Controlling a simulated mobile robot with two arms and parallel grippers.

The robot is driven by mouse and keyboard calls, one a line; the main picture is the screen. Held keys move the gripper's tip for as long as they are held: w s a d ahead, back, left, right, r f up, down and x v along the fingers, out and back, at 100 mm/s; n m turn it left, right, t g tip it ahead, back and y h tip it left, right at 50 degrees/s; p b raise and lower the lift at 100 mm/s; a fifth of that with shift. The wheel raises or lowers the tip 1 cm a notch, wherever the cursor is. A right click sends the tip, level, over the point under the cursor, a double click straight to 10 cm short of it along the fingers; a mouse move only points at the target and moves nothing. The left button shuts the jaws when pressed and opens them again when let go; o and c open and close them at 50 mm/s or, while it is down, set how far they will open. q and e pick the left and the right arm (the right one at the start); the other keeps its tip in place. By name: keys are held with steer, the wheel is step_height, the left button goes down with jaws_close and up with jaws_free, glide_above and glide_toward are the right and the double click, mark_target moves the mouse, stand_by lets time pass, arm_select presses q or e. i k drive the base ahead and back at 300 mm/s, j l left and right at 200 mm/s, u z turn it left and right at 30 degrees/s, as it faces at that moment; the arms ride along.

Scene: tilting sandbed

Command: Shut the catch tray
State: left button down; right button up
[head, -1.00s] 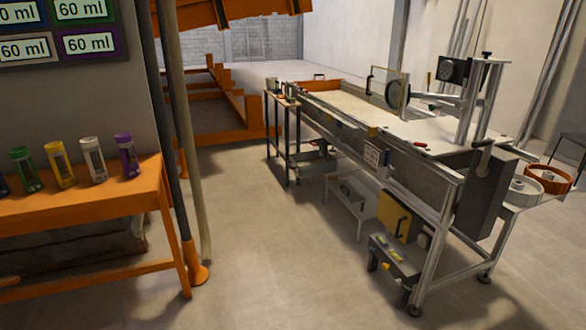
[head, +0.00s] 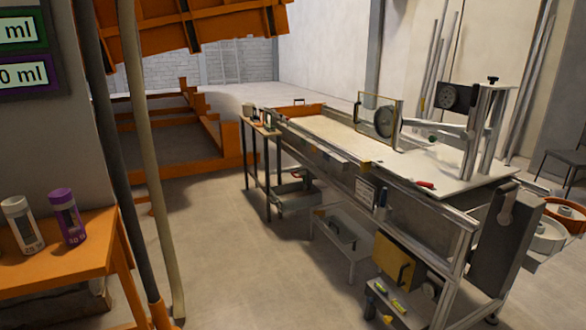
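The sandbed (head: 330,133) is a long metal-framed flume with a pale bed, right of centre. A grey open tray (head: 293,197) sits low beneath its far end, and seems to stick out toward the aisle. A second grey tray-like box with a dark handle (head: 342,232) stands on a low white stand beneath the middle of the flume. I cannot tell for sure which of these is the catch tray. Neither of my grippers is in view.
An orange bench (head: 62,256) with capped vials stands at left, beside a dark post and a pale pole (head: 150,180). A yellow box (head: 395,258) is under the flume's near end. An orange frame (head: 190,165) is behind. The floor (head: 235,265) between is clear.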

mark_target(292, 197)
steer(key=i+j+u, duration=0.1)
steer(key=i+u, duration=0.35)
steer(key=i, duration=1.5)
